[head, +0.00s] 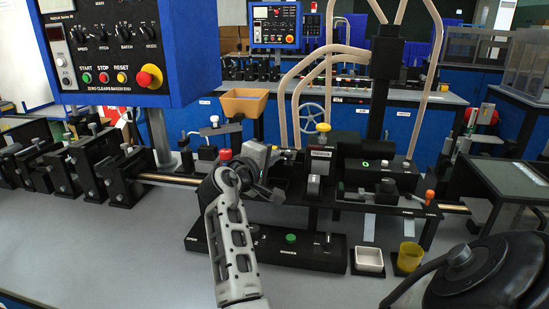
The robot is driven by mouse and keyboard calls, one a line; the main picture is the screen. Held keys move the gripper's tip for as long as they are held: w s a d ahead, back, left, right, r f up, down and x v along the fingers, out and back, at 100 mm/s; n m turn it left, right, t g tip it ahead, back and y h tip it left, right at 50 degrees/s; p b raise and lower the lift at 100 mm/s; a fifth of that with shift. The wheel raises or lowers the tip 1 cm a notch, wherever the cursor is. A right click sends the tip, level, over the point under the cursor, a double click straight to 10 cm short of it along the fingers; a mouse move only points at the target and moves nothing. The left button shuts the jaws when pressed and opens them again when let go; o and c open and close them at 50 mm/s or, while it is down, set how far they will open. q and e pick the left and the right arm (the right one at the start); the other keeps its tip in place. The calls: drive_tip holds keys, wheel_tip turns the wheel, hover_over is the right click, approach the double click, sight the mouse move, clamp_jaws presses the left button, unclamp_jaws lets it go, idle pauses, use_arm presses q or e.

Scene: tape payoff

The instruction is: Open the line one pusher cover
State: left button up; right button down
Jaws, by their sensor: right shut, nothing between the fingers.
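The line one machine (345,205) is a black bench assembly in the middle of the head view. No label that I can read marks the pusher cover, so I cannot tell which part it is. A block with a pale label (320,160) and a yellow knob stands at its middle. A grey angled part (258,154) sits left of that, behind my arm. My arm hides part of the machine there.
A blue control panel (110,50) stands at upper left. Black roller stands (120,178) line the left. A white dish (369,260) and a yellow cup (409,257) sit at the front right. A black button base (290,247) lies in front. The grey bench at front left is clear.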

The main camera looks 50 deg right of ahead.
drive_tip(key=shift+a+r+b, duration=0.5)
drive_tip(key=shift+a+r, duration=0.85)
drive_tip(key=shift+a, duration=3.75)
drive_tip(key=shift+m+g+h, duration=0.6)
drive_tip(key=shift+m, duration=0.2)
drive_tip(key=d+f, duration=0.1)
drive_tip(key=d, duration=0.3)
drive_tip(key=w+d+f+b, duration=0.1)
drive_tip(key=d, duration=0.2)
drive_tip(key=d+f+b, duration=0.1)
drive_tip(key=d, duration=0.3)
drive_tip(key=shift+w+d+f, duration=0.15)
drive_tip(key=shift+d+f, duration=0.05)
drive_tip(key=shift+d, duration=0.55)
use_arm(q)
drive_tip(key=shift+s+d+f, duration=0.1)
drive_tip(key=shift+d+f, duration=0.1)
drive_tip(key=shift+f, duration=0.6)
